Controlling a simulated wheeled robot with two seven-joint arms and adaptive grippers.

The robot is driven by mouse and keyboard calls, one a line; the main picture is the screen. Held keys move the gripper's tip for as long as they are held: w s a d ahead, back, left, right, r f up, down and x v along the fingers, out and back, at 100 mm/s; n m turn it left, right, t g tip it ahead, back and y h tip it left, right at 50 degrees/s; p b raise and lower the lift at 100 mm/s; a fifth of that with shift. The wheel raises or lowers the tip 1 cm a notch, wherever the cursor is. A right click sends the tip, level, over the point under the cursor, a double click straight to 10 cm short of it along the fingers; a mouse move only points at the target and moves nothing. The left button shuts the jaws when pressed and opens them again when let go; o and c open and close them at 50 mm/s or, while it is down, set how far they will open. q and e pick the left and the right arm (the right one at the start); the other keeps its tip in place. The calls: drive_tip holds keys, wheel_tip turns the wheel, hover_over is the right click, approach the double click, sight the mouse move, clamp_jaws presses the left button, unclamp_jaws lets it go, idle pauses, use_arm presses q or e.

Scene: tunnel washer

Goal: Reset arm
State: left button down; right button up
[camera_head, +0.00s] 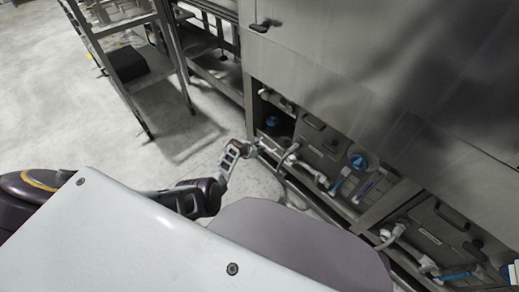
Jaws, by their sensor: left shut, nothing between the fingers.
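My left arm reaches in from the left, past my white body panel. My left gripper (257,145) is small in the picture, shut and empty. It is in front of the lower open bay of the steel washer (345,60), near pale pipes and a hose. I cannot tell whether it touches any of them. My right gripper is not in view.
A metal rack (175,60) with a black box (127,63) stands at the upper left. The pale floor (50,110) at the left is clear.

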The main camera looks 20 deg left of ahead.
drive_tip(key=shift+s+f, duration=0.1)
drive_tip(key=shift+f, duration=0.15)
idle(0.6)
